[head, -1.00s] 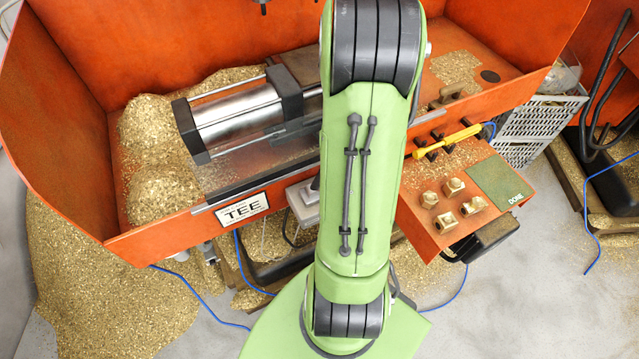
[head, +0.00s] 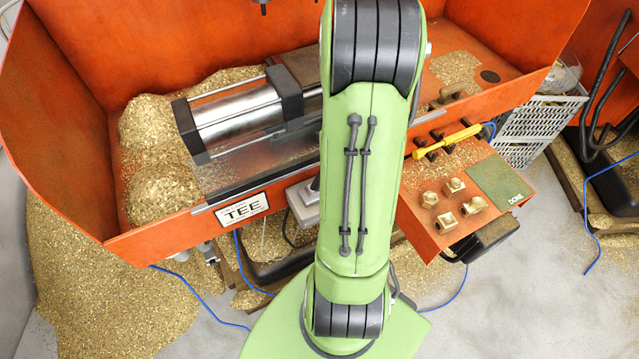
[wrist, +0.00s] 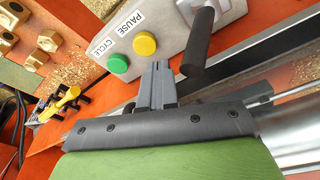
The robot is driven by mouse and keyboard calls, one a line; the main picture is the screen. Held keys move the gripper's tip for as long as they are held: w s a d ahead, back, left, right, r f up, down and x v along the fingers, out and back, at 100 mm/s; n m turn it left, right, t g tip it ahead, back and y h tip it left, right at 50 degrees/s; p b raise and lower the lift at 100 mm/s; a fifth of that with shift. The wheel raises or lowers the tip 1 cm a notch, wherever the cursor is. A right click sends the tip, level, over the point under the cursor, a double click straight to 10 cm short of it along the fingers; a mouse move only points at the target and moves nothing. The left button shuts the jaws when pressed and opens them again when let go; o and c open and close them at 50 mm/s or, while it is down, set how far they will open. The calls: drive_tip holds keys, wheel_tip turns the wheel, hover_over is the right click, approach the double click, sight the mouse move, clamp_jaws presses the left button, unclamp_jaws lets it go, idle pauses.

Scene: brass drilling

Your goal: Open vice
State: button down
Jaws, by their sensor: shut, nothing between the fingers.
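The vice is most likely the clamp unit in the orange tray, with a silver cylinder (head: 238,112) and black end blocks; its right part is hidden behind my arm in the head view. A dark lever handle (wrist: 198,42) stands on a grey control box (wrist: 172,28) with a green CYCLE button (wrist: 118,63) and a yellow PAUSE button (wrist: 145,43). My gripper (wrist: 159,68) is shut and empty, its tips close to the box's face, just left of the lever. Whether they touch the box or lever I cannot tell. My arm hides the gripper in the head view.
Brass shavings (head: 160,185) heap at the tray's left end.

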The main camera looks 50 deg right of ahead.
sight(314, 184)
drive_tip(key=shift+w+a+b, duration=0.2)
drive_tip(key=shift+w+a, duration=0.25)
drive_tip(key=shift+a, duration=0.6)
drive_tip(key=shift+w+a+b, duration=0.2)
drive_tip(key=shift+w+a, duration=0.2)
drive_tip(key=shift+a, duration=0.65)
drive_tip(key=shift+w+a+b, duration=0.2)
drive_tip(key=shift+w+a, duration=0.25)
drive_tip(key=shift+a, duration=0.6)
wheel_tip(314, 184, up, 9)
drive_tip(key=d+p, duration=0.1)
drive_tip(key=p, duration=0.6)
drive_tip(key=shift+s+d, duration=0.25)
drive_tip(key=shift+s, duration=0.05)
drive_tip(key=a+r+n+t+b, duration=0.3)
drive_tip(key=a+r+n, duration=0.35)
drive_tip(key=a, duration=0.65)
drive_tip(key=s+a+r+n+t+y+b, duration=0.1)
drive_tip(key=s+a+r+n, duration=0.2)
drive_tip(key=s+a+r, duration=0.2)
drive_tip(key=s+a, duration=0.2)
drive_tip(key=a, duration=0.1)
drive_tip(key=shift+a+y+b, duration=0.3)
drive_tip(key=shift+a, duration=0.1)
